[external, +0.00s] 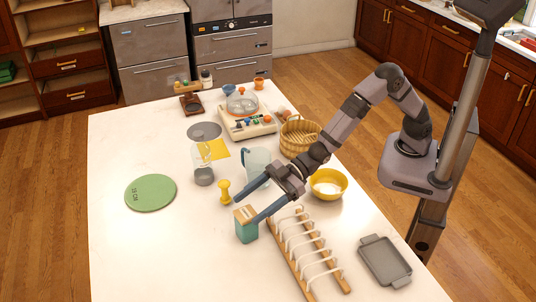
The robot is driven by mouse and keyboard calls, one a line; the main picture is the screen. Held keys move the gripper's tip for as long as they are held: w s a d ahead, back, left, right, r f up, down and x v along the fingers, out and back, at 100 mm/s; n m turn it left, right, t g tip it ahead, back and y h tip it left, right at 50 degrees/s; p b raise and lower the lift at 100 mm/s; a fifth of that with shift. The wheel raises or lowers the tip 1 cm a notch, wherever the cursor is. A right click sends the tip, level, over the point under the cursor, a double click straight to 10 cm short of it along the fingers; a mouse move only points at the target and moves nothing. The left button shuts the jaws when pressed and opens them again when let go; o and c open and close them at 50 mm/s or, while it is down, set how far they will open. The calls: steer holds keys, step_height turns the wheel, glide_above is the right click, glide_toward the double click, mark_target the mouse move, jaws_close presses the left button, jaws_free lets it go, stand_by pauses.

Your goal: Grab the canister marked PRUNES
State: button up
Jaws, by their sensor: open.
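A teal canister (247,233) with a pale wooden lid stands upright on the white table, left of the dish rack. No PRUNES marking can be read on it in this view. My gripper (246,211) is open and reaches down-left, its two long blue-grey fingers spread. One fingertip is behind the canister's lid and the other is at its right side. I cannot tell whether either finger touches it.
A wooden rack (309,258) with white prongs and a grey tray (385,262) lie to the right. A yellow dumbbell-shaped thing (225,192), a pale blue pitcher (257,163) and a yellow bowl (328,184) stand near my gripper. The table's front left is clear.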

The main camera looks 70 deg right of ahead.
mark_target(249, 211)
steer(key=d+f, duration=0.1)
steer(key=f+m, duration=0.1)
steer(key=f, duration=0.1)
steer(key=shift+s+d+h, duration=0.15)
steer(key=shift+d+h, duration=0.2)
steer(key=shift+h, duration=0.05)
steer(key=shift+p+x, duration=0.55)
steer(key=shift+x, duration=0.55)
steer(key=shift+r, duration=0.1)
steer(key=shift+w+a+p, duration=0.25)
steer(key=shift+p, duration=0.2)
steer(key=p+x, duration=0.1)
steer(key=x, duration=0.1)
steer(key=shift+w+a+r+p, duration=0.1)
steer(key=shift+w+a+p, duration=0.15)
steer(key=shift+p, duration=0.1)
steer(key=shift+x, duration=1)
steer(key=shift+c, duration=0.6)
